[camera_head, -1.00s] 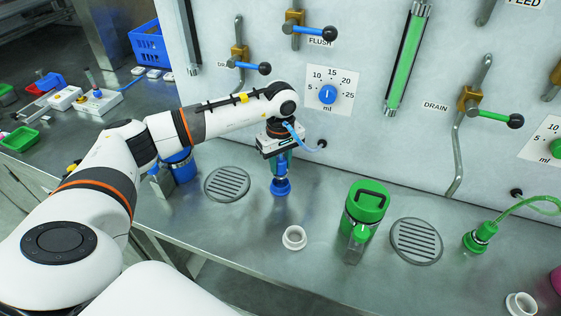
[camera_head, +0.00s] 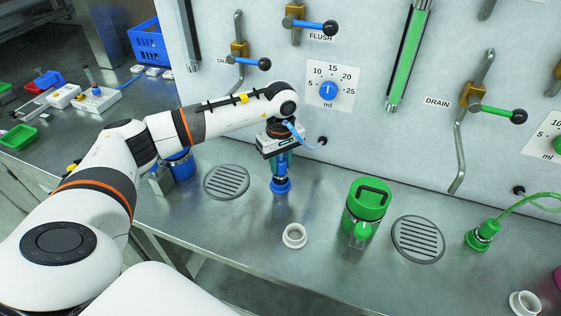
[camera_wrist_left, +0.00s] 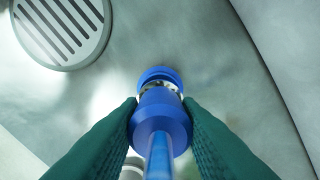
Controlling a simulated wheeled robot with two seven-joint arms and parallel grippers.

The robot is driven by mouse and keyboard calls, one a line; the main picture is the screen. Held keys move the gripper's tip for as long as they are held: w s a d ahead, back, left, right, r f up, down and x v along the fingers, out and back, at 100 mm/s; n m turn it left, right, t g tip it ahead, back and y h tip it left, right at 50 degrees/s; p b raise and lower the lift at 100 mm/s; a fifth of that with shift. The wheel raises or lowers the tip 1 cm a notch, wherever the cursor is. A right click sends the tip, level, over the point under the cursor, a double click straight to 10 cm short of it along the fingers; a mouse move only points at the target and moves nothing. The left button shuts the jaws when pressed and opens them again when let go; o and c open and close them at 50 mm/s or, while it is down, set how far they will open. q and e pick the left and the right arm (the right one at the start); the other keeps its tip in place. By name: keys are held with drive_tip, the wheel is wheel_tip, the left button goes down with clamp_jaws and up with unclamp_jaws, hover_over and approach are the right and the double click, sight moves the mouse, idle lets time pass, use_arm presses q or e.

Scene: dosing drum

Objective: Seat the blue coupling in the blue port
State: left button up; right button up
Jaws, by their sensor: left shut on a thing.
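My left gripper (camera_head: 280,160) is shut on the blue coupling (camera_wrist_left: 160,118), with its fingers on either side. The coupling hangs nearly upright above the steel counter, with its thin blue hose (camera_head: 300,134) running to the wall. In the wrist view a silver collar (camera_wrist_left: 160,87) and a blue disc (camera_wrist_left: 160,73) show beyond the coupling's body. The blue flange (camera_head: 281,186) below the gripper in the head view is close to the counter. I cannot tell whether this is the coupling's own end or the blue port, or whether they touch. My right gripper is out of view.
A round drain grate (camera_head: 227,182) is left of the coupling and a white ring (camera_head: 294,236) is in front. A green-lidded jug (camera_head: 367,207) stands to the right, with a green coupling (camera_head: 482,235) beyond. A blue-topped container (camera_head: 180,165) is partly behind my arm.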

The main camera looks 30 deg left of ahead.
use_arm(q)
drive_tip(key=shift+f+b, duration=0.8)
drive_tip(key=o, duration=1.1)
drive_tip(key=shift+r+p, duration=1.95)
drive_tip(key=shift+r, duration=1.6)
drive_tip(key=shift+f, duration=0.1)
